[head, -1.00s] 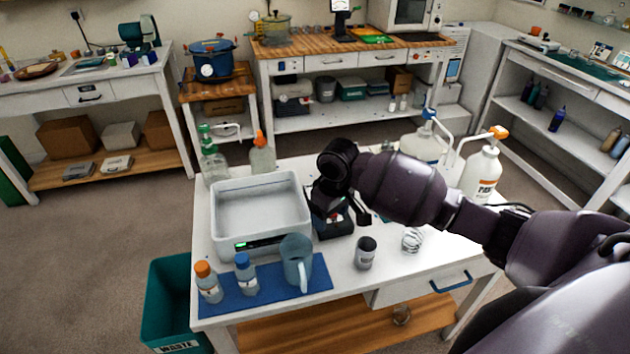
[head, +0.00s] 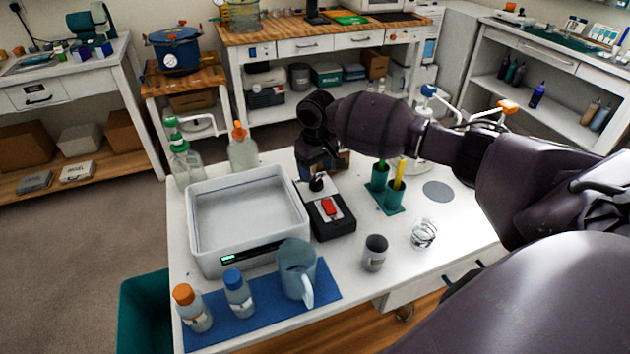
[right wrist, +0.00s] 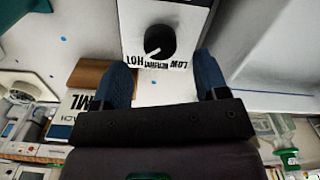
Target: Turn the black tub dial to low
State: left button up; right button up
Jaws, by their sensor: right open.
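The black dial (head: 316,183) sits on the white-topped end of a black control box (head: 330,222) beside the white tub (head: 248,212). In the right wrist view the dial (right wrist: 158,42) has a white pointer slanting to the lower left, towards the "HOT" side of an upside-down label. "LOW" is at the label's right end. My right gripper (right wrist: 162,75) is open and empty, its two blue-grey fingers apart and pointing at the dial without gripping it. In the head view the right gripper (head: 322,162) is just behind the dial, partly hidden by my wrist. My left gripper is not in view.
A red switch (head: 329,207) is on the same box. Green holders (head: 388,190), a dark cup (head: 374,252) and a glass (head: 423,234) stand to the right. A blue-grey pitcher (head: 296,268) and two bottles stand in front on a blue mat (head: 262,317).

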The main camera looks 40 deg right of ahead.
aim_at(316, 182)
jog(key=shift+f+b, duration=0.3)
jog(key=shift+f, duration=1.75)
jog(key=c, duration=0.9)
